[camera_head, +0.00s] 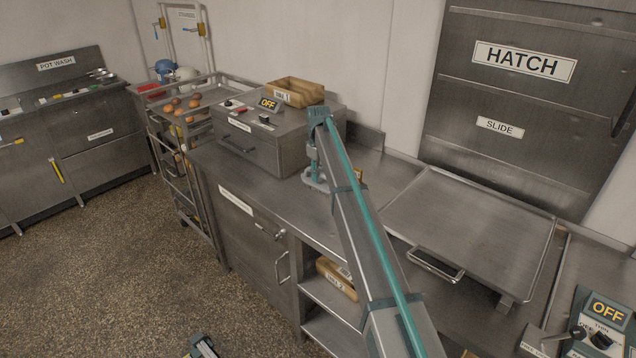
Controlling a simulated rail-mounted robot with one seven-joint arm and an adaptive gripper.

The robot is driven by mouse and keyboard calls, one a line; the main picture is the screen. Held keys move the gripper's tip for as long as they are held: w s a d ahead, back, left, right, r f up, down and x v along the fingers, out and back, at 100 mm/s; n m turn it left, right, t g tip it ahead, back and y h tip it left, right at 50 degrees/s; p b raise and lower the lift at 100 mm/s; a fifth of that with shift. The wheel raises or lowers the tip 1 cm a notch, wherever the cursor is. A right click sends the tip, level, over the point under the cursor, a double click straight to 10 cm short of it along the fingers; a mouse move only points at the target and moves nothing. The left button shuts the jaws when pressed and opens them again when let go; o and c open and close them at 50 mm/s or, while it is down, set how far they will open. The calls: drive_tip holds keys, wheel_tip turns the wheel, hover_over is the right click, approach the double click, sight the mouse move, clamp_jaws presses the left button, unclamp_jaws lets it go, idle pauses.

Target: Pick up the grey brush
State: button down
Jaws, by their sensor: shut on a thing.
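My gripper (317,182) points down at the end of my teal and grey arm, low over the steel counter (262,197), just right of the steel oven box. It is small in the picture and partly covered by my own arm. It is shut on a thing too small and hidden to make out. Grey shapes show at the fingers, but I cannot tell whether one is the grey brush. I cannot pick out the brush anywhere else in view.
The steel box (290,148) bears an OFF sign and a wooden tray (294,91). A trolley (204,127) with brown eggs stands at left. A flat steel lid (470,225) and an OFF control box (598,325) lie to the right.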

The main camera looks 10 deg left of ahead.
drive_tip(key=s+d+r+b, duration=0.4)
drive_tip(key=s+r, duration=0.5)
drive_tip(key=s, duration=0.3)
drive_tip(key=shift+s+d+b, duration=0.2)
drive_tip(key=shift+d+b, duration=0.1)
drive_tip(key=shift+d, duration=0.2)
